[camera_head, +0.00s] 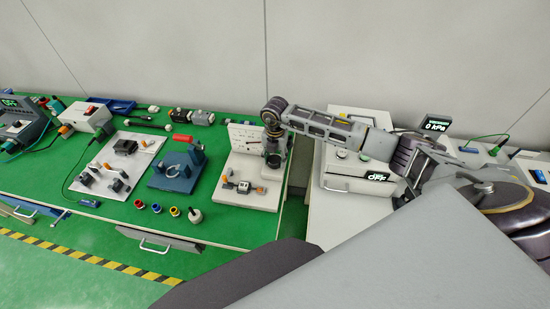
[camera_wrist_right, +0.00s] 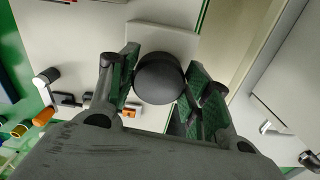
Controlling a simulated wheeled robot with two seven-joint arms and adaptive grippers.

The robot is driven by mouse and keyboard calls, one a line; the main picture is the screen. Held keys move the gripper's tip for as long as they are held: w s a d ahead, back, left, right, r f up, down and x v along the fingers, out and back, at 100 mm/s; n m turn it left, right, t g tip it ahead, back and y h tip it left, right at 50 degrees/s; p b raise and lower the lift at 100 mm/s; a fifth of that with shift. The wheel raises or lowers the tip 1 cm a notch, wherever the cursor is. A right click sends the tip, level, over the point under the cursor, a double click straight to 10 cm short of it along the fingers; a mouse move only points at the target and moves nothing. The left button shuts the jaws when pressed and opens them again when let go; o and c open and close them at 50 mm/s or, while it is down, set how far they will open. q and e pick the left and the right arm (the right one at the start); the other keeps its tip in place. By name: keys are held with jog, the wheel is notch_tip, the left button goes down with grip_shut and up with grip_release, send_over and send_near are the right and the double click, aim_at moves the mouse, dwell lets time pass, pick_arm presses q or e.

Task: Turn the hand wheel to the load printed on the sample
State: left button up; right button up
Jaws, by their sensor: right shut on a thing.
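My right gripper (camera_head: 274,152) reaches down from above at the right side of a white test stand (camera_head: 262,198) on the green table. In the right wrist view the two green-padded fingers of my right gripper (camera_wrist_right: 160,88) are shut on a round black knob, likely the hand wheel (camera_wrist_right: 160,76), one finger on each side. In the head view the arm and gripper largely hide the wheel. A small grey piece with orange ends (camera_head: 243,187), possibly the sample, lies on the stand's base. No print on it is readable. My left gripper is not in view.
A white upright panel (camera_head: 243,136) stands behind the base. A blue fixture (camera_head: 175,172) and a white board with grey blocks (camera_head: 120,165) are to the left. Small coloured cups (camera_head: 175,211) sit in front.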

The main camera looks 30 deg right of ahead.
aim_at(275, 158)
jog(key=o, duration=1)
jog(key=shift+o, duration=0.2)
notch_tip(275, 158, up, 12)
dwell(0.5)
